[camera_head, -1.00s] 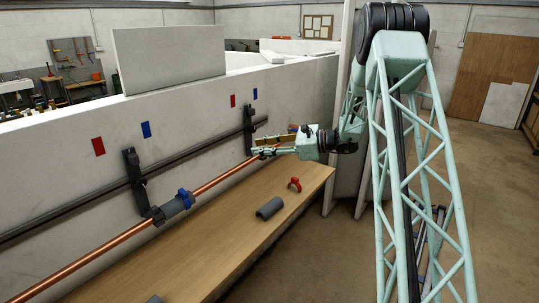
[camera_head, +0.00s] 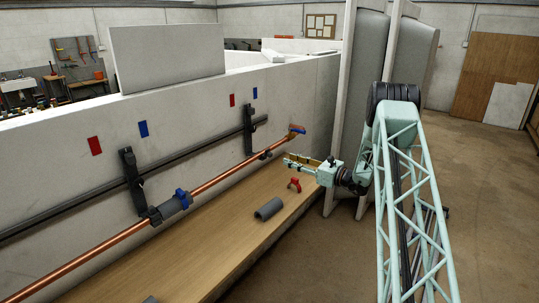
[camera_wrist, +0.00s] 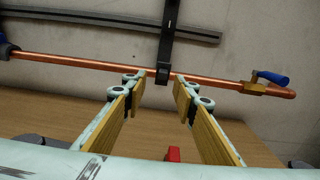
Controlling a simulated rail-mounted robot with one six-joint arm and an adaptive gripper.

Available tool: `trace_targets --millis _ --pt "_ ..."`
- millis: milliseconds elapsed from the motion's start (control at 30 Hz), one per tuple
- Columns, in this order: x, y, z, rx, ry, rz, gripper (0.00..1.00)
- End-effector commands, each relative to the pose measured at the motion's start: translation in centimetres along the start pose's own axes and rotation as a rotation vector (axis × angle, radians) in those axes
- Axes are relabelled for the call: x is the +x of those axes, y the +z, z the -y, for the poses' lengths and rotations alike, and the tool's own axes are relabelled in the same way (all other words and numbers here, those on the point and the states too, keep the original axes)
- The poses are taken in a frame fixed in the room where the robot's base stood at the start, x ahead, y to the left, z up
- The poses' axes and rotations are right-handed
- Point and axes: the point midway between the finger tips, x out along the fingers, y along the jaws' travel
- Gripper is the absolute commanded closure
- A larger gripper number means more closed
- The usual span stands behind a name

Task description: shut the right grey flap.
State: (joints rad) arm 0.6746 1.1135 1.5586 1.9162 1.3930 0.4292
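The copper pipe (camera_head: 215,179) runs along the wall past two dark brackets. At the right bracket (camera_head: 248,130) a small dark grey piece, likely the right flap (camera_head: 267,154), sits at the pipe. In the wrist view this flap (camera_wrist: 162,76) appears to lie across the front of the pipe, but I cannot tell if it is fully shut. My gripper (camera_head: 287,159) is open and empty, in front of the pipe and above the bench. In the wrist view my gripper's fingertips (camera_wrist: 160,80) stand apart, with the flap showing between them.
A red clip (camera_head: 294,185) and a grey half sleeve (camera_head: 268,209) lie on the wooden bench (camera_head: 215,250). A grey sleeve (camera_head: 174,206) with a blue clip (camera_head: 182,196) is on the pipe. A blue-handled valve (camera_head: 297,130) is at the pipe's right end.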

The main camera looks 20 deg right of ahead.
Motion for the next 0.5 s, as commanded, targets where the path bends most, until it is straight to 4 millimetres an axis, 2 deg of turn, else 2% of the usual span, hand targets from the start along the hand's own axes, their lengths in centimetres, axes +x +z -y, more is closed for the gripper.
trace_targets --millis 133,500 --pt "-0.3 -0.61 0.74 0.01 -0.015 0.007 0.74" --pt "-0.31 -0.65 0.79 0.011 -0.017 0.007 0.74"
